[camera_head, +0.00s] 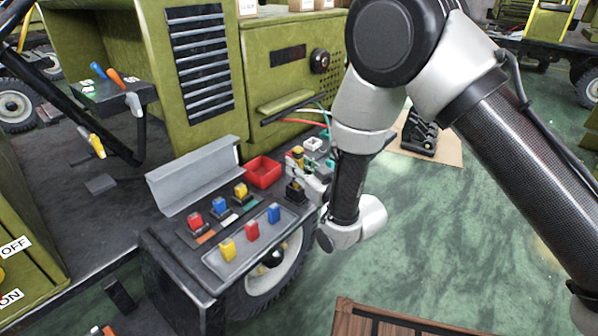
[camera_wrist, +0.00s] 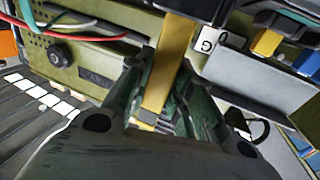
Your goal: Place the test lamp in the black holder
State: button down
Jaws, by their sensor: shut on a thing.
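My gripper (camera_head: 312,180) is at the right end of the dark bench, by the green machine. It is shut on a slim yellow piece, seemingly the test lamp (camera_head: 298,153); in the wrist view this yellow piece (camera_wrist: 168,70) stands between the fingers (camera_wrist: 160,105). Its lower end is partly hidden by the fingers. A small black block (camera_head: 294,192) shows just below the gripper; I cannot tell whether the yellow piece touches it. A black slotted stand (camera_head: 419,133) sits on a brown board behind my arm. Which of these is the black holder is unclear.
A red bin (camera_head: 263,172) and a grey angled panel (camera_head: 194,176) stand left of the gripper. Red, blue and yellow pieces stand in small black bases. A grey tray (camera_head: 236,264) with yellow, red and blue pieces lies in front. Red and green cables (camera_head: 302,122) run close behind.

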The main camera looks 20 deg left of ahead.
jog(key=shift+f, duration=0.65)
jog(key=c, duration=1.3)
grip_release()
jog(key=shift+f, duration=0.15)
jog(key=shift+o, duration=0.2)
